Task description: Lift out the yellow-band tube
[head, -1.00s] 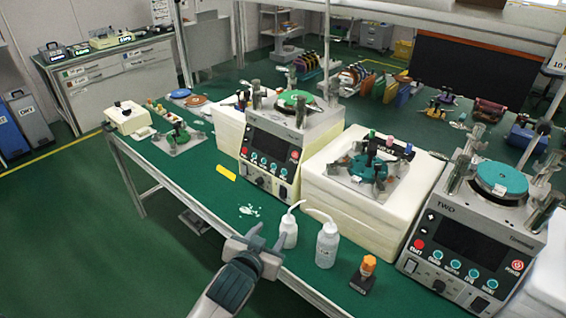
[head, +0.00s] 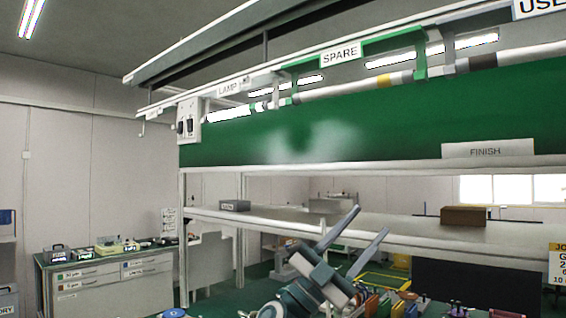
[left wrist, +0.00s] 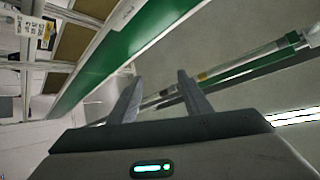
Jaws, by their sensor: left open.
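The yellow-band tube (head: 345,87) is a pale tube high up in the head view, in green holders under the SPARE sign (head: 340,55). Its yellow band is near its right part. It also shows in the left wrist view (left wrist: 238,69), beyond the fingertips, with a small yellow mark near the right finger. My left gripper (head: 371,219) is open and empty, pointing up, well below the tube in the head view. Its two fingers also show apart in the left wrist view (left wrist: 159,77). My right gripper is not in view.
A green panel (head: 400,125) with a FINISH label (head: 487,149) runs below the tube. A lit tube (head: 229,115) is at the left by the LAMP sign. A shelf (head: 400,230) bearing a brown box (head: 478,216) lies behind my left gripper.

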